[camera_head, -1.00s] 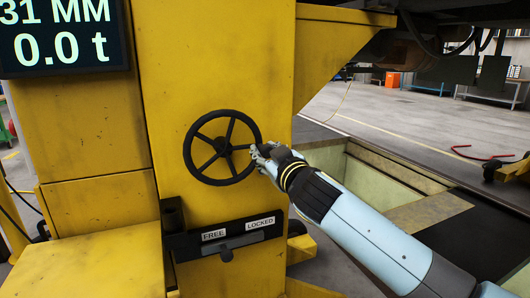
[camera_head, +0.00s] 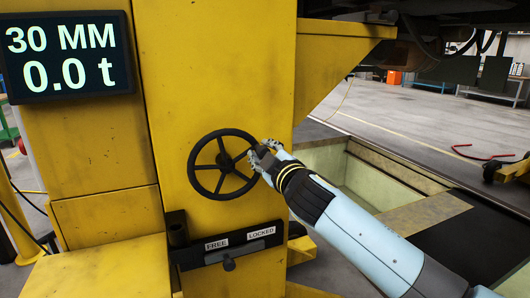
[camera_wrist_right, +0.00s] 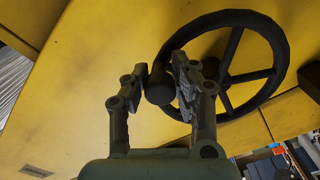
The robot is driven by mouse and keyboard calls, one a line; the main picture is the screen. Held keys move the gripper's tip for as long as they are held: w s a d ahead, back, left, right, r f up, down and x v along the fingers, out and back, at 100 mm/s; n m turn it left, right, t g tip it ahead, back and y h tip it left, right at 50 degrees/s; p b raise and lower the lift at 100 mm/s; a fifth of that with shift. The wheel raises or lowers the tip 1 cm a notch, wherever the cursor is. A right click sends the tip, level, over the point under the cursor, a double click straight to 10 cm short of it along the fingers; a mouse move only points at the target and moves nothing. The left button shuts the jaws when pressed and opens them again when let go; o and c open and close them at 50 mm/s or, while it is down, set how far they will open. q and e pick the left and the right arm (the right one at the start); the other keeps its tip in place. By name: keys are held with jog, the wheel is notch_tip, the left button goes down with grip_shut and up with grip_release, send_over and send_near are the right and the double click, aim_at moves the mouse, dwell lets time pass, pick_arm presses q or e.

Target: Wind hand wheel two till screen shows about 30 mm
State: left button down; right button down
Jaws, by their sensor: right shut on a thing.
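The black hand wheel (camera_head: 222,164) is mounted on the yellow lifting column, and it also shows in the right wrist view (camera_wrist_right: 235,45). The screen (camera_head: 68,57) at the upper left reads 30 MM and 0.0 t. My right gripper (camera_head: 264,158) is at the right side of the wheel's rim. In the right wrist view my right gripper (camera_wrist_right: 160,85) has its fingers closed around the wheel's dark knob (camera_wrist_right: 158,90). My left gripper is not in view.
A lever bar (camera_head: 235,245) with FREE and LOCKED labels sits below the wheel, its small handle near FREE. An open pit (camera_head: 375,185) lies to the right. A red hose (camera_head: 480,154) lies on the floor. A yellow bracket (camera_head: 340,55) juts out at upper right.

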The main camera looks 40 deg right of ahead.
jog(key=c, duration=1.1)
grip_release()
jog(key=shift+s+a, duration=0.1)
jog(key=shift+s, duration=0.1)
jog(key=v, duration=1.1)
jog(key=shift+s, duration=0.3)
